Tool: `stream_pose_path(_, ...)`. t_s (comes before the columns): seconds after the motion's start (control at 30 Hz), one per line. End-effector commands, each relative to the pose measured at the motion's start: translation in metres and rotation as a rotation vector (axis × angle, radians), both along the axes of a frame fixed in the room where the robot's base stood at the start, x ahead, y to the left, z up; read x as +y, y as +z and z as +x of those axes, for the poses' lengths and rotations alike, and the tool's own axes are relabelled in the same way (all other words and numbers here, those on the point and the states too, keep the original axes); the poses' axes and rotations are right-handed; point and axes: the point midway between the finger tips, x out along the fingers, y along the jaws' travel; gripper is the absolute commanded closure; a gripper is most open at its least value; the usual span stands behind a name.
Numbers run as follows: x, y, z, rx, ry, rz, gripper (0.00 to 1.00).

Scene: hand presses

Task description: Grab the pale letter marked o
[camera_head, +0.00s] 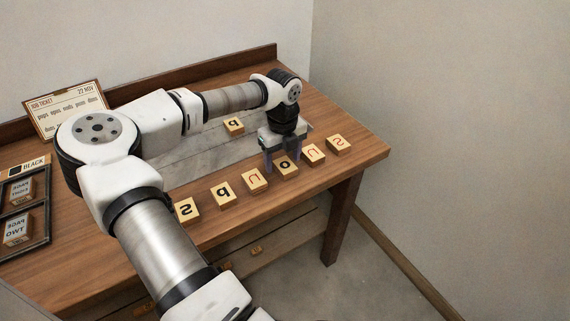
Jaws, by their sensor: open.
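The pale block marked o (286,167) lies on the wooden table near its front right edge, in a row of similar pale letter blocks. Its letter is black. My gripper (282,165) points down right over this block, with its fingers apart on the left and right of it. I cannot tell exactly how far down the fingers reach along the block's sides. The top of the block shows between the fingers.
Close on the left is a block with a red letter (254,180); close on the right is another (313,154). Further blocks lie along the row, and one marked p (233,125) lies behind. A job ticket (66,108) and a dark tray (48,214) are at left.

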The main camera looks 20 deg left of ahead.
Motion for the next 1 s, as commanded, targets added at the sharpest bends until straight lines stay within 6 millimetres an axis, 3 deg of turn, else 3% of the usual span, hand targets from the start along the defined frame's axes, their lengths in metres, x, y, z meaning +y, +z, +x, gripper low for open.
stream_pose_path(0.3,-0.0004,-0.0067,0.0000,-0.001,0.000,-0.001,0.35)
stream_pose_path(0.67,-0.0003,-0.0064,0.0000,-0.001,0.000,-0.001,0.82)
stream_pose_path(1.0,0.0002,-0.0021,0.0002,-0.001,0.000,0.002,0.82)
